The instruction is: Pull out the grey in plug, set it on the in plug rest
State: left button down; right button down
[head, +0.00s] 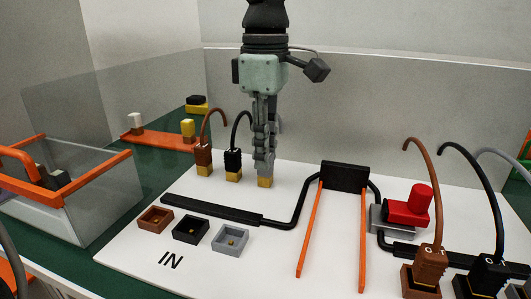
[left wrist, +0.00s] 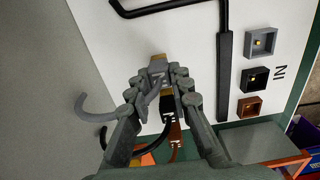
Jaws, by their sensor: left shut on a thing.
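My left gripper (head: 264,150) points straight down and is shut on the grey in plug (head: 265,182). In the head view the fingers hide most of the plug; its yellow lower end shows at or just above the white board, and I cannot tell if it touches. In the left wrist view the grey plug (left wrist: 157,73) sits between the fingertips. The black in plug (head: 233,164) and brown in plug (head: 203,159) stand upright to its left in a row. The grey in socket (head: 229,240) is empty. I cannot make out a separate plug rest. My right gripper is not in view.
Empty black (head: 191,230) and brown (head: 154,219) sockets lie beside the IN lettering. A black bar (head: 215,212) crosses the board. Brown (head: 430,262) and black (head: 489,276) plugs with arched cables stand at the right, near a red knob (head: 410,209). A clear-walled orange-rimmed bin (head: 100,165) is left.

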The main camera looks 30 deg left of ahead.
pick_arm(q)
jog(key=c, duration=1.3)
grip_release()
notch_tip(320, 180, up, 12)
